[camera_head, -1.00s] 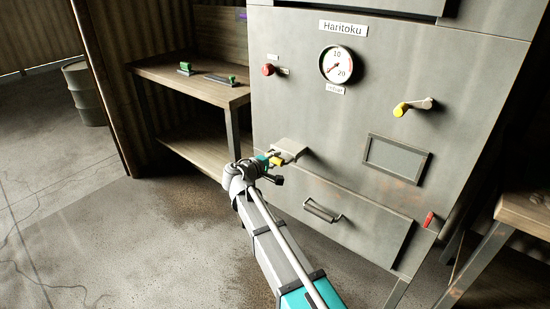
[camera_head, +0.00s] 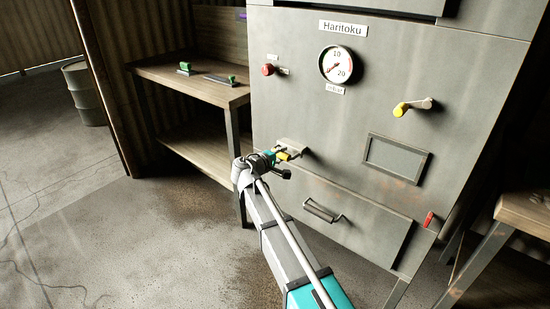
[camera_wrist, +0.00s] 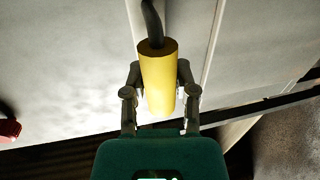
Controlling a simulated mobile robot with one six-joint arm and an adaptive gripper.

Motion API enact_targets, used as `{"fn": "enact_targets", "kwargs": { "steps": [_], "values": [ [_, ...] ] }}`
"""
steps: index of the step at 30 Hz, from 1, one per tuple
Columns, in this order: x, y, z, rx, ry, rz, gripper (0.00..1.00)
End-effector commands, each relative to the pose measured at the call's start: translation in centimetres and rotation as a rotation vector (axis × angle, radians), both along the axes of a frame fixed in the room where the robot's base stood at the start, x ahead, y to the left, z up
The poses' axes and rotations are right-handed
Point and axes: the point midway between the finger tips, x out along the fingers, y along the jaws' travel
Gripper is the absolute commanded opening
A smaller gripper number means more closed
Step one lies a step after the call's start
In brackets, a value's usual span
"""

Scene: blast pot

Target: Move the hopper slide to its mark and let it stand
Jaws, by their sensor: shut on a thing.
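The hopper slide shows as a yellow handle (camera_head: 284,156) beside a pale metal piece (camera_head: 291,144) low on the front of the grey cabinet. In the wrist view it is a yellow cylinder (camera_wrist: 158,80) with a dark curved rod at its top. My gripper (camera_head: 277,157) is shut on the yellow handle, with one finger on each side of it in the wrist view (camera_wrist: 160,72). Much of the slide is hidden by my gripper in the head view. I cannot make out its mark.
The grey cabinet (camera_head: 340,120) carries a gauge (camera_head: 336,64), a red knob (camera_head: 268,70), another yellow-handled lever (camera_head: 402,109) and a drawer-like handle (camera_head: 322,211). A wooden shelf (camera_head: 190,80) stands left, a bench (camera_head: 525,214) right. Floor is clear at left.

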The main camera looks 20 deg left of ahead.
Motion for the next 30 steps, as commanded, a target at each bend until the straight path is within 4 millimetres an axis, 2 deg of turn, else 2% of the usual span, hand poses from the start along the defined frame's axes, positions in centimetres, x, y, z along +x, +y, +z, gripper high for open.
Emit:
{"fn": "enact_targets", "kwargs": {
  "steps": [23,24,29,30],
  "values": [
    [2.2,-0.8,0.1,0.000,-0.002,0.002,0.00],
    [2.2,-0.8,0.1,-0.001,-0.002,0.002,0.44],
    [2.1,-0.8,0.0,0.000,-0.001,0.002,0.74],
    [2.1,-0.8,0.0,0.000,-0.001,0.002,0.77]
  ]
}}
